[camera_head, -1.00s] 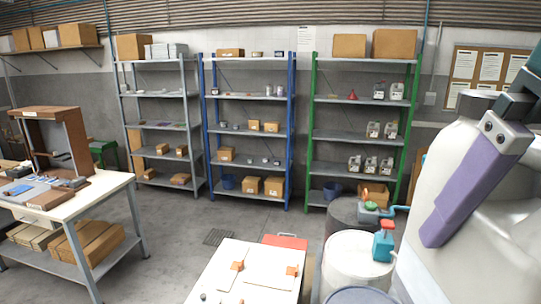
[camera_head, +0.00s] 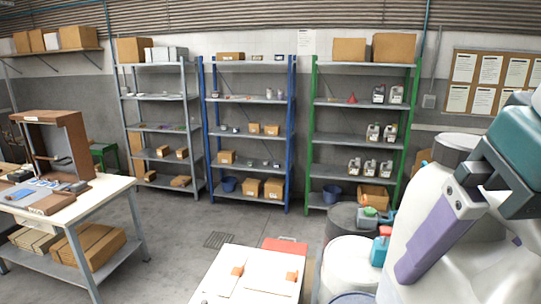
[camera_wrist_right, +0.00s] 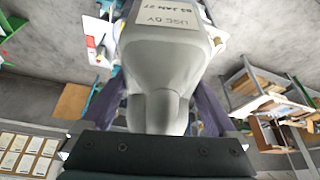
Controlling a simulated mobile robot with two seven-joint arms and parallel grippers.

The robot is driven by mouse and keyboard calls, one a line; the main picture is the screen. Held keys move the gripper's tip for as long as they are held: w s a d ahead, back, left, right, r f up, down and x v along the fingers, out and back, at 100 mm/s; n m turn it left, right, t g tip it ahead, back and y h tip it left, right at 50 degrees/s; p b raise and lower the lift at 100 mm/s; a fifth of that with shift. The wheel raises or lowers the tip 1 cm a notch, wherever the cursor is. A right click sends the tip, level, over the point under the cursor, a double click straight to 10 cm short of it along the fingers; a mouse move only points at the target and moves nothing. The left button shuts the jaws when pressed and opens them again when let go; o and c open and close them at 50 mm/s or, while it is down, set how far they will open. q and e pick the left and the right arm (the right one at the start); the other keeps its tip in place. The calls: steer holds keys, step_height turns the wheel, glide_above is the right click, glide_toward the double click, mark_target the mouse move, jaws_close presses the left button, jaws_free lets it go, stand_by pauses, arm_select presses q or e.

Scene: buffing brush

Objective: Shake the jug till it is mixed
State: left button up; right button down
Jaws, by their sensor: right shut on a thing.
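The jug (camera_head: 410,225) is large, pale grey-white and close up at the right of the head view, partly cut off by the frame edge. My right gripper (camera_head: 428,242) has a purple finger lying along its side; the other finger is hidden there. In the right wrist view the grey jug (camera_wrist_right: 168,70) sits between both purple fingers of my right gripper (camera_wrist_right: 165,105), which is shut on it. A white label reading "USE BY 03 JAN 27", upside down, shows on it. The contents cannot be seen. My left gripper is not in view.
A white-topped surface (camera_head: 245,282) stands at the front centre. Drums, one pale (camera_head: 350,262), stand just left of the jug. A workbench (camera_head: 75,215) is at the left. Grey, blue and green (camera_head: 365,105) shelves line the back wall. The floor between is mostly clear.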

steer(key=shift+d, duration=1)
steer(key=a, duration=0.5)
steer(key=d, duration=0.5)
steer(key=shift+a, duration=2.45)
steer(key=shift+d+r, duration=0.1)
steer(key=shift+d, duration=2.4)
